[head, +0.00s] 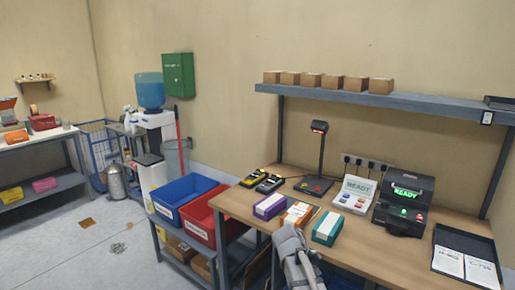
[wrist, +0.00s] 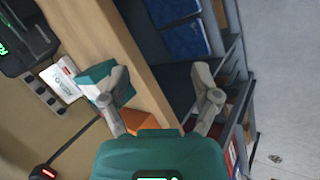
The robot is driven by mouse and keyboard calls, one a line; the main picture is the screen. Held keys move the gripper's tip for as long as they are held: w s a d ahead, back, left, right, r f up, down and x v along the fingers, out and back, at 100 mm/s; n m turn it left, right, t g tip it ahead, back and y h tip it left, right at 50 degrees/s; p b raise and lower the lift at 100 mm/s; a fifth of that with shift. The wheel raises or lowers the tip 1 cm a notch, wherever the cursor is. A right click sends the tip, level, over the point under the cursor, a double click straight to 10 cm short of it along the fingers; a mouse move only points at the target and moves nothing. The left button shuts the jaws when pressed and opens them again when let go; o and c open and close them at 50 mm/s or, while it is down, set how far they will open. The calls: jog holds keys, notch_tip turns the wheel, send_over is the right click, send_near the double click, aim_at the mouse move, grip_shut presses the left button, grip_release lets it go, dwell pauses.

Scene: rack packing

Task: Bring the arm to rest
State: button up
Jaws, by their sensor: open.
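My gripper (wrist: 156,73) shows in the wrist view with its two grey fingers spread wide apart and nothing between them. It hangs over the front edge of the wooden bench (wrist: 118,45). A teal box (wrist: 97,73) lies on the bench beside and partly behind the left finger. An orange box (wrist: 136,121) is partly hidden by my gripper's body. In the head view, part of my grey arm (head: 292,258) stands in front of the bench (head: 245,205); the fingers cannot be made out there.
On the bench are a purple box (head: 270,206), an orange-and-white box (head: 297,214), a teal box (head: 327,229), a scanner on a stand (head: 318,160), a black printer (head: 402,203) and a black tray (head: 466,243). A shelf (head: 390,99) overhangs the back. Blue (head: 181,190) and red (head: 198,222) bins stand left.

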jog(key=s+f+m+g+y, duration=0.1)
jog(key=s+m+y, duration=0.1)
jog(key=s, duration=0.6)
jog(key=s+a+f+m+g+y+p, duration=0.1)
jog(key=s+m+g+y, duration=0.1)
jog(key=s, duration=0.7)
jog(key=shift+a+m+y, duration=0.15)
jog(key=shift+m+y, duration=0.45)
jog(key=shift+y, duration=0.6)
